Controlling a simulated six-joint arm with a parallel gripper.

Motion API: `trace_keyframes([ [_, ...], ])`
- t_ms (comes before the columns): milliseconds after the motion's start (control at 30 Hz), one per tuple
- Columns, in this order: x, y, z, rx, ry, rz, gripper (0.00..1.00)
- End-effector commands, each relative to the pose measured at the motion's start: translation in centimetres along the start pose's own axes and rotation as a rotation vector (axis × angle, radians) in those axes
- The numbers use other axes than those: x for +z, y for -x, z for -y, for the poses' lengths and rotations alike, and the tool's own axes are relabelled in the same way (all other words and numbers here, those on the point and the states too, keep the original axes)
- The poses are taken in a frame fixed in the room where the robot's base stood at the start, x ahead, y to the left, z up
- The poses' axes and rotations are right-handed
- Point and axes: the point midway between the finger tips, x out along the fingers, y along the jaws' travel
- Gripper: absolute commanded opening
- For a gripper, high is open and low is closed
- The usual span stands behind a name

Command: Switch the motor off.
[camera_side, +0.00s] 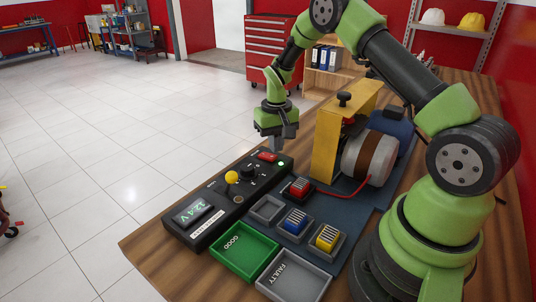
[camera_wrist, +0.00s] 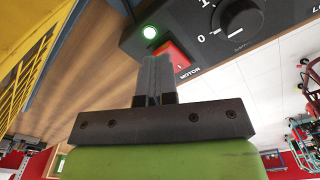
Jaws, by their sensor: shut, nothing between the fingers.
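The black control box (camera_side: 215,205) lies on the wooden bench. Its red rocker switch (camera_side: 267,156) is at the far end, beside a lit green lamp (camera_side: 281,163). In the wrist view the red switch (camera_wrist: 172,55) has the word MOTOR beside it, and the green lamp (camera_wrist: 150,32) glows. My gripper (camera_side: 277,147) points down by that end of the box, its fingers shut and empty. In the wrist view the fingertips (camera_wrist: 156,60) overlap the edge of the switch; I cannot tell whether they touch it. The motor (camera_side: 370,157) stands behind a yellow frame.
A black dial (camera_side: 249,173), a yellow knob (camera_side: 232,177) and a lit display (camera_side: 193,212) are on the box. Nearby are a green GOOD tray (camera_side: 244,250), a grey FAULTY tray (camera_side: 294,275) and red, blue and yellow blocks in holders. A red cable runs to the motor.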

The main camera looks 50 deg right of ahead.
Motion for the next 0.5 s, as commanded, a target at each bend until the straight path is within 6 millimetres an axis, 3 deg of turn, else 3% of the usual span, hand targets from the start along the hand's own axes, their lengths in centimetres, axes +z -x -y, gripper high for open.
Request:
trace_keyframes([
  [500, -0.01, -1.07, 0.01, 0.000, -0.001, 0.001, 0.00],
])
